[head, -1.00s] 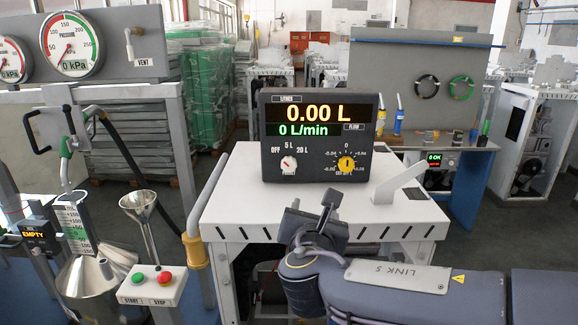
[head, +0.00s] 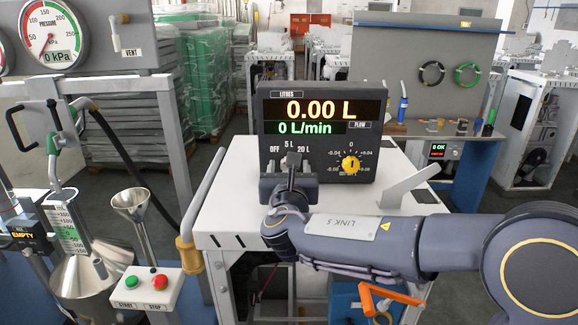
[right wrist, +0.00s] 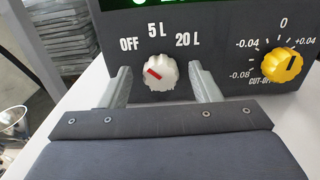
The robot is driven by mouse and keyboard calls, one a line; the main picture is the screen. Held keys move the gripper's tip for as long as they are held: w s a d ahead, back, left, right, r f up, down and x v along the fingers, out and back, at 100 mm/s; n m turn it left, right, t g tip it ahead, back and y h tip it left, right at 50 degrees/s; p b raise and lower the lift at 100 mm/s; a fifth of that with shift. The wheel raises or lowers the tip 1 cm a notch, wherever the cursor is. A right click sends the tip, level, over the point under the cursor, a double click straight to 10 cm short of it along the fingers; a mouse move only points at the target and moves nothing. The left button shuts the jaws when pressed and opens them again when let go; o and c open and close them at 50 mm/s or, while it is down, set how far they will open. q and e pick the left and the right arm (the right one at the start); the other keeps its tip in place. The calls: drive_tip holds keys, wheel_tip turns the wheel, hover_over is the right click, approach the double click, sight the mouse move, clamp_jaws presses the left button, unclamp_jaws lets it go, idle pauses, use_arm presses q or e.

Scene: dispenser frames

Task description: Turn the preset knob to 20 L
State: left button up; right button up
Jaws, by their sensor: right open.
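The white preset knob (right wrist: 160,74) is on the dark front panel of the meter (head: 368,128), among the labels OFF, 5 L and 20 L. Its red mark points up-left, toward OFF. My right gripper (right wrist: 161,82) is open, with one finger on each side of the knob and a gap to it. I cannot tell if the fingertips reach the panel. In the head view my right gripper (head: 290,166) covers most of the knob. The display reads 0.00 L and 0 L/min. My left gripper is out of view.
A yellow cut-off knob (head: 350,164) sits right of the preset knob. The meter stands on a white table (head: 226,205) with a grey angled bracket (head: 410,186). At left are a START/STOP box (head: 146,288), a funnel (head: 130,203) and a pressure gauge (head: 50,34).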

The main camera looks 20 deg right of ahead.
drive_tip(key=shift+w, duration=0.1)
drive_tip(key=c, duration=1)
drive_tip(key=shift+f+m+b, duration=0.15)
drive_tip(key=shift+m+b, duration=0.15)
drive_tip(key=shift+b, duration=0.35)
drive_tip(key=m+b, duration=0.4)
drive_tip(key=b, duration=0.2)
drive_tip(key=m+b, duration=0.5)
drive_tip(key=b, duration=0.1)
drive_tip(key=m+b, duration=0.4)
drive_tip(key=b, duration=0.2)
drive_tip(key=shift+d+f, duration=0.2)
drive_tip(key=shift+f, duration=0.05)
drive_tip(key=shift+r+m+b, duration=0.15)
drive_tip(key=shift+m+b, duration=1.5)
drive_tip(key=shift+m, duration=0.55)
drive_tip(key=o, duration=1)
